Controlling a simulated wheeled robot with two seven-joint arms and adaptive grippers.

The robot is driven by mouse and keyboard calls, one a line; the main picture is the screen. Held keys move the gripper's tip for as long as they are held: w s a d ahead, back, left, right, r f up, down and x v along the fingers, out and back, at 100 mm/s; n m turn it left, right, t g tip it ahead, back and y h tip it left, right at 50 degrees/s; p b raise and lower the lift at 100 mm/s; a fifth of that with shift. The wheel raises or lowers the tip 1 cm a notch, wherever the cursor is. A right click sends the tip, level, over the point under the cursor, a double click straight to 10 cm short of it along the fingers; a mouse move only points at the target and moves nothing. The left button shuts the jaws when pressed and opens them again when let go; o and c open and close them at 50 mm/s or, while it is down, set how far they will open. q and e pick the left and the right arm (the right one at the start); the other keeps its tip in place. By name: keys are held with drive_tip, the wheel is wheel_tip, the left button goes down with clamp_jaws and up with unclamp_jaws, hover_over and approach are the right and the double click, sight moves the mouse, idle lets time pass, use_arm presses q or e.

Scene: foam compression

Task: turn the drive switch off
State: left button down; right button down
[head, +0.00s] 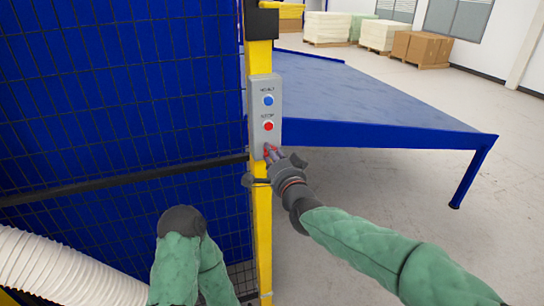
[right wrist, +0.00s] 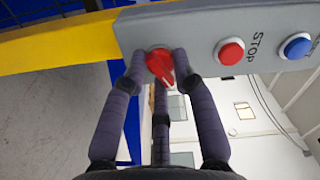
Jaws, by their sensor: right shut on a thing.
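A grey control box (head: 276,98) is fixed to a yellow post. It carries a blue button (head: 268,100), a red STOP button (head: 268,126) and, at its lower end, a red rotary switch (right wrist: 159,64). My right gripper (head: 272,155) is at that switch. In the right wrist view its fingers (right wrist: 160,74) stand on both sides of the red knob, shut on it, with a third finger below. The knob's handle lies slanted in that view. Any label by the switch is hidden. Part of my left arm shows at the bottom of the head view, but no left fingers.
The yellow post (head: 260,210) stands at the edge of a blue mesh fence (head: 130,90). A large blue table (head: 370,105) lies behind the box to the right. A white ribbed hose (head: 65,270) is at lower left. Pallets with boxes (head: 420,47) stand far back.

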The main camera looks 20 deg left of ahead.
drive_tip(key=n, duration=0.4)
drive_tip(key=n+p, duration=0.1)
drive_tip(key=n, duration=0.3)
drive_tip(key=f+n+p, duration=0.1)
drive_tip(key=n, duration=0.3)
drive_tip(key=shift+d+n, duration=0.1)
drive_tip(key=shift+n, duration=0.3)
drive_tip(key=shift+r, duration=0.1)
drive_tip(key=c, duration=1.4)
unclamp_jaws()
drive_tip(key=shift+o, duration=1)
drive_tip(key=shift+w+d, duration=0.1)
drive_tip(key=shift+r, duration=0.3)
